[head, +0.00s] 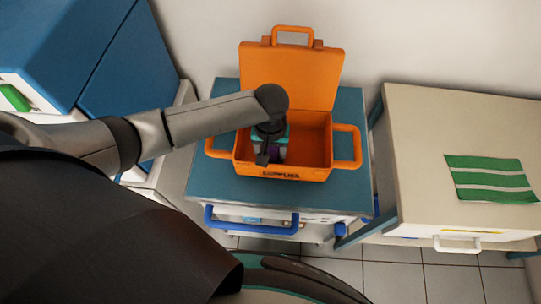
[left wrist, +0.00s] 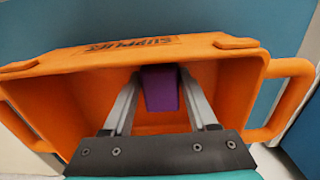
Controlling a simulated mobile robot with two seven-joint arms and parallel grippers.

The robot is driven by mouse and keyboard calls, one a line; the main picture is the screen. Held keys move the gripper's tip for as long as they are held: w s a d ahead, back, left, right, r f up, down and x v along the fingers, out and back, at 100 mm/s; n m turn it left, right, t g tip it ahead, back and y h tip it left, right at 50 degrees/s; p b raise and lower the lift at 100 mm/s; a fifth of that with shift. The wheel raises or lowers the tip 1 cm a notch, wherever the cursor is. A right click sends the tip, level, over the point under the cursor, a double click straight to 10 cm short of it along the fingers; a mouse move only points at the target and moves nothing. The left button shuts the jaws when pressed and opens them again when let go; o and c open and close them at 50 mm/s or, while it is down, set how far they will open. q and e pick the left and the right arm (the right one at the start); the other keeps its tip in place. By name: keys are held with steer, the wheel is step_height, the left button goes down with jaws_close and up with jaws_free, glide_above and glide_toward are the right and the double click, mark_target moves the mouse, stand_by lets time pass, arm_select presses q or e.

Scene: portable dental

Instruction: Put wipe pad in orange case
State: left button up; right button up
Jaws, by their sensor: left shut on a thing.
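The orange case (head: 318,145) stands with its lid up on the blue-topped cart. Its inside also fills most of the left wrist view (left wrist: 85,90). My left gripper (head: 272,152) points down into the left part of the case. In the left wrist view its two fingers (left wrist: 160,100) are shut on a small purple block, which I take to be the wipe pad (left wrist: 160,88). The pad is inside the case walls; I cannot tell whether it touches the floor. In the head view the pad shows only as a small purple patch. My right gripper is not in view.
The cart top (head: 220,180) has bare room around the case. A cream cabinet (head: 420,150) with a green striped cloth (head: 490,179) stands at the right. A blue cabinet (head: 100,50) is at the left. The case's side handles (head: 347,146) stick out, and its raised lid (head: 290,75) stands behind.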

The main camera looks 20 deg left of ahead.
arm_select(q)
steer(key=shift+f, duration=0.35)
steer(key=shift+f, duration=0.1)
steer(key=o, duration=1.3)
steer(key=shift+o, duration=0.2)
steer(key=shift+r, duration=0.25)
step_height(320, 180, up, 12)
steer(key=p, duration=0.3)
steer(key=shift+f, duration=0.15)
